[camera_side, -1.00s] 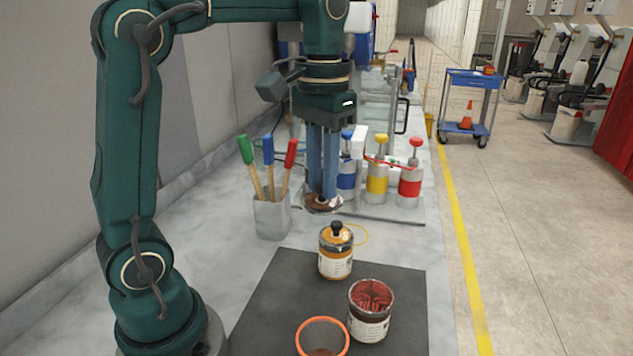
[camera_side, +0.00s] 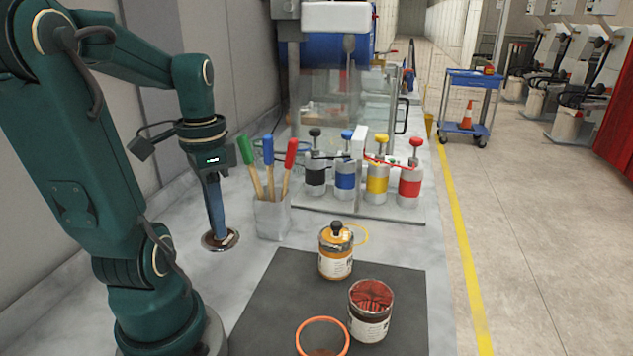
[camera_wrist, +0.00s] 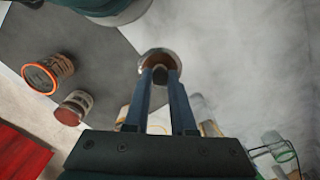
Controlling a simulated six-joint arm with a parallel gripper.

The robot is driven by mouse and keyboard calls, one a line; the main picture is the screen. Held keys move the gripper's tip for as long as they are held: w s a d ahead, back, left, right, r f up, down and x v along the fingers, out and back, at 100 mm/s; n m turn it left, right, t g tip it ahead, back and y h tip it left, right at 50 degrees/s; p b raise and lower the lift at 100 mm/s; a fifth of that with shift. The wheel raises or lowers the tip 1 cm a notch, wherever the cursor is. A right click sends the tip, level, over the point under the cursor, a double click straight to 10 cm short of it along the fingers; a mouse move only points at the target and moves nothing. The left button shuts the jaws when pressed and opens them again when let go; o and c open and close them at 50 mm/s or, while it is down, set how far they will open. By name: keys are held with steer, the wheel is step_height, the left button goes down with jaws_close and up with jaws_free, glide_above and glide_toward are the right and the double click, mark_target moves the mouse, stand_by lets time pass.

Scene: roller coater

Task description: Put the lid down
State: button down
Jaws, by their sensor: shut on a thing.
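The lid (camera_side: 228,241) is a brownish, shiny round disc with a dark knob. My gripper (camera_side: 217,232) is shut on its knob, with the fingers pointing down. The lid is level, at or just above the pale bench left of the brush holder; I cannot tell whether it touches. In the wrist view the lid (camera_wrist: 150,54) sits between the fingertips of my gripper (camera_wrist: 160,73). An open jar with red contents (camera_side: 370,318) stands on the dark mat. A jar with an orange band and a black-knobbed lid (camera_side: 336,262) stands behind it.
An orange-rimmed cup (camera_side: 322,322) stands at the front of the dark mat (camera_side: 275,295). A holder (camera_side: 272,219) with green, blue and red-handled brushes stands right of my gripper. Several pump bottles (camera_side: 377,183) stand behind. Bare bench (camera_side: 215,275) lies around the lid.

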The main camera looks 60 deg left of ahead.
steer(key=shift+s+a+n, duration=0.25)
steer(key=shift+s+n, duration=0.3)
steer(key=shift+n, duration=0.15)
steer(key=w+d+f, duration=0.2)
steer(key=d, duration=0.1)
steer(key=w+d+f, duration=0.2)
steer(key=d, duration=0.1)
steer(key=w+d+f, duration=0.2)
steer(key=d, duration=0.1)
steer(key=shift+d+f, duration=0.15)
steer(key=shift+f, duration=0.25)
steer(key=shift+w+f, duration=0.1)
steer(key=shift+f, duration=1.95)
steer(key=c, duration=0.8)
jaws_free()
steer(key=shift+o, duration=0.2)
steer(key=shift+r, duration=0.1)
steer(key=d+r+m+t, duration=0.1)
steer(key=d+r+t, duration=0.1)
steer(key=r, duration=0.4)
steer(key=d+r+t, duration=0.3)
steer(key=r, duration=0.4)
steer(key=shift+s+r+m+t, duration=0.2)
steer(key=shift+r+m+t, duration=0.05)
steer(key=shift+m+t, duration=0.15)
